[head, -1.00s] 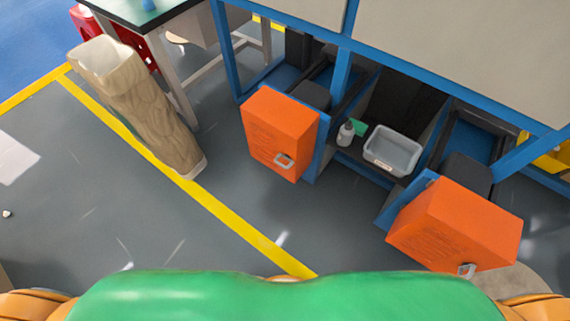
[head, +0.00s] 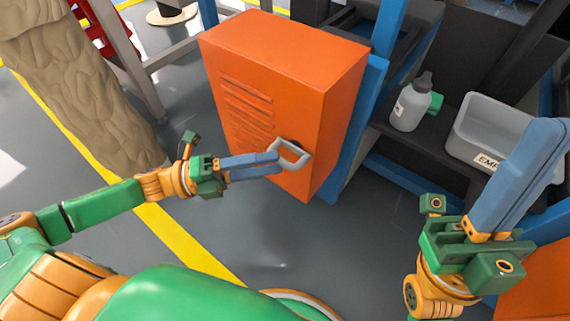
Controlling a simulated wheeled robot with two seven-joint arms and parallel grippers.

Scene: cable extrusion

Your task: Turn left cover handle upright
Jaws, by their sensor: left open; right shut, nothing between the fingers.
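The left cover is an orange box (head: 275,85) with slotted vents on its front, mounted on the blue frame. Its grey handle (head: 292,152) is a loop at the lower right of the front face and sits tilted. My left gripper (head: 276,160) is open with its blue fingers at the handle's left side; whether they touch it I cannot tell. My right gripper (head: 545,135) is shut and empty, raised at the right in front of the grey bin. A second orange cover (head: 540,290) shows only partly at the lower right edge, behind my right arm.
A tan, bark-like column (head: 75,85) stands at the left. Grey floor in front of the cover is clear.

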